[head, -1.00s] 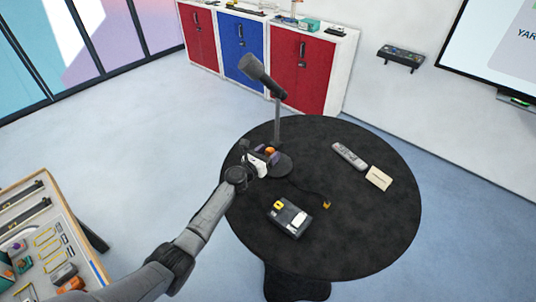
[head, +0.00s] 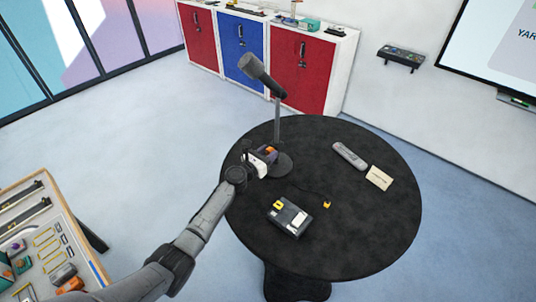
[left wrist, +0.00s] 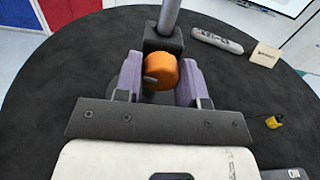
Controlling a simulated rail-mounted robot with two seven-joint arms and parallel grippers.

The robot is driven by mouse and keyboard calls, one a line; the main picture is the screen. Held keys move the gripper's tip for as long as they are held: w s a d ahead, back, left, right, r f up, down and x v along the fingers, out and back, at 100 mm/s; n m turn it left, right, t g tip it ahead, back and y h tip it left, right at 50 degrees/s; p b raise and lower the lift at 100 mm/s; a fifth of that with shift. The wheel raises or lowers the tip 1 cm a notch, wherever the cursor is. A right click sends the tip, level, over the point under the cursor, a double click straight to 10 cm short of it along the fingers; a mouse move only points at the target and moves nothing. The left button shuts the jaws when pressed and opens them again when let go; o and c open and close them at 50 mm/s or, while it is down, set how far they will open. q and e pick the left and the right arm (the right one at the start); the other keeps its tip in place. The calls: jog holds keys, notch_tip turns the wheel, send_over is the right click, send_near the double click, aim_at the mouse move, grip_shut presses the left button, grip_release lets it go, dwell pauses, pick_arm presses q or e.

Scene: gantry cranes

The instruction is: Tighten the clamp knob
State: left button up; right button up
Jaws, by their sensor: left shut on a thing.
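The orange clamp knob (left wrist: 162,71) sits on a dark clamp block (left wrist: 163,40) on the stand's grey post (left wrist: 169,16). My left gripper (left wrist: 160,80) is shut on the knob, with one purple finger on each side of it. In the head view my left gripper (head: 262,158) is at the lower part of the stand, just above its round base (head: 283,165). The stand carries a large dark microphone-like head (head: 262,76), tilted at its top. The knob (head: 271,149) is small and partly covered there. My right gripper is not in view.
The round black table (head: 350,235) also holds a grey box with a yellow part (head: 289,217), a small yellow piece (head: 326,204), a remote (head: 349,156) and a beige card (head: 379,178). The table's front right area is clear. A workbench (head: 75,245) stands at left.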

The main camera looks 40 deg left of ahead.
pick_arm(q)
jog(key=m+b, duration=0.1)
jog(key=m, duration=0.3)
jog(key=shift+f+b, duration=0.15)
jog(key=shift+b, duration=0.2)
jog(key=m+b, duration=0.1)
jog(key=m, duration=0.3)
jog(key=shift+b, duration=0.3)
jog(key=m+b, duration=0.1)
jog(key=m, duration=0.2)
jog(key=shift+m+b, duration=0.65)
jog(key=shift+m, duration=1.05)
jog(key=o, duration=0.9)
jog(key=shift+o, duration=0.2)
